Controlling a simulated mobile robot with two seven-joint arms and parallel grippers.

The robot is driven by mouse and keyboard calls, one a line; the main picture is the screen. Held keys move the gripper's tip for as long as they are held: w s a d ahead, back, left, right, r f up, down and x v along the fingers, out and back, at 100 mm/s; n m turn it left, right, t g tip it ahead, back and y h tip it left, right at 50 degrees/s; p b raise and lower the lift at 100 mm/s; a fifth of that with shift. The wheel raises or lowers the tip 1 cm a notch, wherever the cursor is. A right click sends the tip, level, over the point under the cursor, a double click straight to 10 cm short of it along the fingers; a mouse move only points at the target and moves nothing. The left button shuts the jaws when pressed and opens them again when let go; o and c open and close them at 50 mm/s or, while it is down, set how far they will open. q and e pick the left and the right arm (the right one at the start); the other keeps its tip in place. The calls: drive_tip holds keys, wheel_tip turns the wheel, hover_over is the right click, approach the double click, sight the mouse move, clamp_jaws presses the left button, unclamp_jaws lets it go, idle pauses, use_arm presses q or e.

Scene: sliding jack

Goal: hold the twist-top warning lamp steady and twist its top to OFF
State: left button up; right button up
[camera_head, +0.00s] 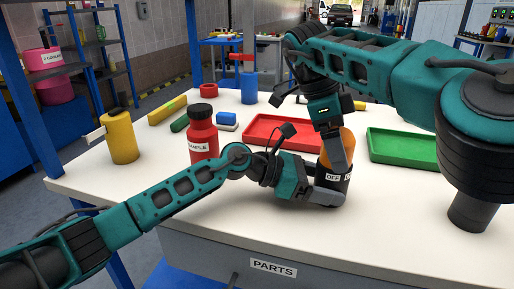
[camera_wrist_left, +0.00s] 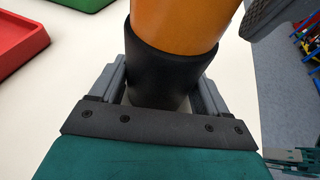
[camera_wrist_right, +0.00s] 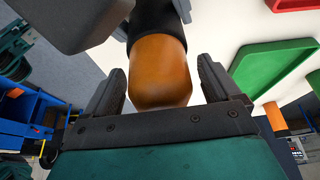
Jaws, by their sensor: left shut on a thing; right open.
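The warning lamp has an orange top (camera_head: 348,143) and a black base (camera_head: 341,188) with a white OFF label and part of a second label. It stands upright near the table's front edge. My left gripper (camera_head: 328,192) is shut on the black base, which also shows between its fingers in the left wrist view (camera_wrist_left: 162,78). My right gripper (camera_head: 340,158) comes down from above and is open. In the right wrist view the orange top (camera_wrist_right: 160,75) lies between its spread fingers, with a gap visible. The right finger hides part of the top in the head view.
A red tray (camera_head: 262,145) lies behind the lamp and a green tray (camera_head: 400,158) to its right. A red bottle (camera_head: 202,140) stands behind my left arm, a yellow canister (camera_head: 122,140) farther left. Blocks and a blue cylinder (camera_head: 249,90) stand farther back. The front-left white tabletop (camera_head: 100,185) is clear.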

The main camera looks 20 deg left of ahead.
drive_tip(key=n+t, duration=0.2)
drive_tip(key=n, duration=0.3)
drive_tip(key=n+t+y, duration=0.1)
drive_tip(key=n, duration=0.2)
drive_tip(key=n+t+y, duration=0.1)
drive_tip(key=n, duration=0.2)
drive_tip(key=shift+d+n, duration=0.1)
drive_tip(key=shift+n, duration=0.3)
drive_tip(key=v, duration=1.2)
drive_tip(key=s+a+f+m+g+y, duration=0.1)
drive_tip(key=s+a+f+g+y, duration=0.35)
drive_tip(key=s, duration=0.25)
drive_tip(key=s+a+f+m+g+y, duration=0.2)
drive_tip(key=s+a+f+g+y, duration=0.1)
drive_tip(key=s+f+g, duration=0.3)
drive_tip(key=s+r+m+g+y, duration=0.7)
drive_tip(key=s+r+g+y, duration=0.2)
drive_tip(key=r, duration=0.2)
drive_tip(key=shift+d+m, duration=0.2)
drive_tip(key=shift+m, duration=0.2)
drive_tip(key=shift+s, duration=0.1)
